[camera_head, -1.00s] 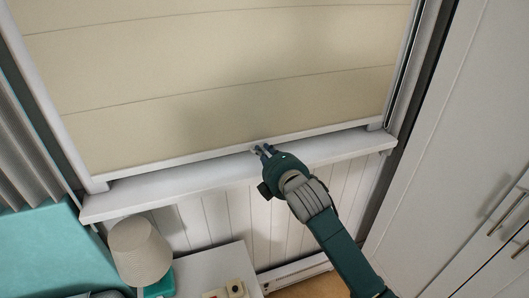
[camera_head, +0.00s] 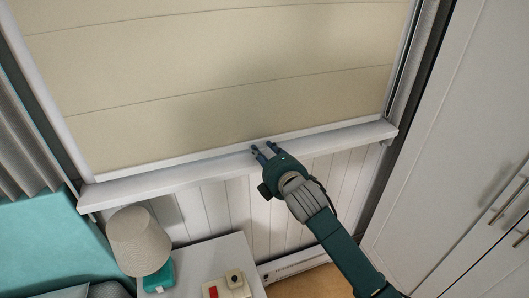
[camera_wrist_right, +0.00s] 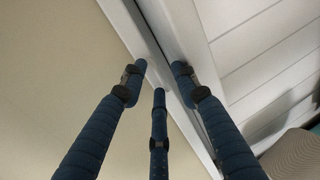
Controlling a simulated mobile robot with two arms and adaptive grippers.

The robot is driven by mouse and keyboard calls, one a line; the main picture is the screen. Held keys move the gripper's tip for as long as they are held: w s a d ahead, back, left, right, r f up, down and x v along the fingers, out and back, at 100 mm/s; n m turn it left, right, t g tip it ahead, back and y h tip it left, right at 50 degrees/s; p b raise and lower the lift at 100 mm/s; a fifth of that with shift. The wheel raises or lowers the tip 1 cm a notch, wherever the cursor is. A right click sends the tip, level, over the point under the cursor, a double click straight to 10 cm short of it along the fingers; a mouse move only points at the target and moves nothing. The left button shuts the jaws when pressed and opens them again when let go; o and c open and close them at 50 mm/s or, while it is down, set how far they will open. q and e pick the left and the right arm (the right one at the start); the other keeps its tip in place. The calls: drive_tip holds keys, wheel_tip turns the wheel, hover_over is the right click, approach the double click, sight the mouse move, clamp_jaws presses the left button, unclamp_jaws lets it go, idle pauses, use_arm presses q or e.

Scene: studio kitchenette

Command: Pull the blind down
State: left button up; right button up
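The cream blind (camera_head: 220,75) covers the window in the head view. Its pale bottom bar (camera_head: 190,163) lies low, close against the white window sill (camera_head: 150,187). My right gripper (camera_head: 263,152) is at the bar, right of the blind's middle. The right wrist view shows its dark blue fingers (camera_wrist_right: 158,78) apart, with the blind's cloth (camera_wrist_right: 60,60) behind them and the pale bar edge (camera_wrist_right: 138,25) running past the tips. Nothing is clearly clamped; contact with the bar cannot be told. My left gripper is not in view.
A lampshade (camera_head: 139,241) and a white side table (camera_head: 210,262) with small items stand below the sill. A teal bed (camera_head: 45,240) is at the left. A tall white cabinet (camera_head: 465,120) with bar handles stands at the right.

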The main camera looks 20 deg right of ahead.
drive_tip(key=v, duration=0.8)
idle(0.4)
